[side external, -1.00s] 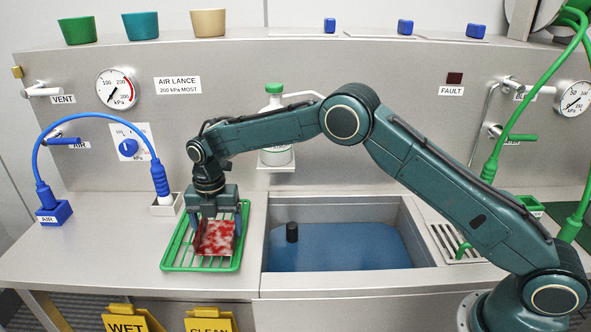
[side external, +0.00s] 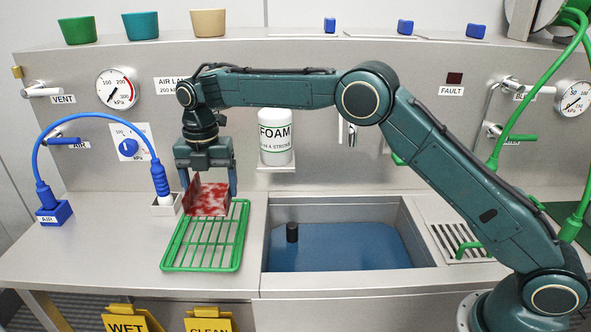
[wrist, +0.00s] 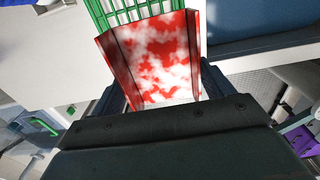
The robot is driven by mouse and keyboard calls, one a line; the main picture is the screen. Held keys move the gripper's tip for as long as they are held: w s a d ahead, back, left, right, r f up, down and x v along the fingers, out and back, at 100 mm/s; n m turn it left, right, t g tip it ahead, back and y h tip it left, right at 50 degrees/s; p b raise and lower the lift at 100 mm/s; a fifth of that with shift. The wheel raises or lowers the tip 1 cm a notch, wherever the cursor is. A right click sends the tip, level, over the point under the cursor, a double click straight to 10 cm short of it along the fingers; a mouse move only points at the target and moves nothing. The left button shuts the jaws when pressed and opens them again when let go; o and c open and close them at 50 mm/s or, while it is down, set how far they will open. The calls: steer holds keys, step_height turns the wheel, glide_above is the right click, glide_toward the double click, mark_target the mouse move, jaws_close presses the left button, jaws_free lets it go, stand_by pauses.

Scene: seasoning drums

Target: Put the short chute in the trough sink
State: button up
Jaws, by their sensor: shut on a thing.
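The short chute (side external: 208,199) is a red channel with white blotches and raised side walls. My gripper (side external: 207,185) is shut on it and holds it above the back part of the green rack, clear of the rack. In the wrist view the chute (wrist: 154,58) sits between the two dark fingers (wrist: 158,95), its open end pointing away from my gripper. The trough sink (side external: 418,231) is to the right of the rack, with blue water or a blue floor (side external: 345,248) and a dark upright plug or pipe (side external: 292,232) inside it.
The green wire rack (side external: 203,256) lies on the steel bench. A blue air hose (side external: 100,115) arches at the left. The white foam bottle (side external: 276,145) stands on a small shelf behind the sink. A drain grate (side external: 455,240) lies right of the sink. Bare bench (side external: 90,255) is at left.

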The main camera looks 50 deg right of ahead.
mark_target(212, 198)
step_height(212, 198, up, 9)
steer(key=shift+f, duration=0.2)
stand_by(0.8)
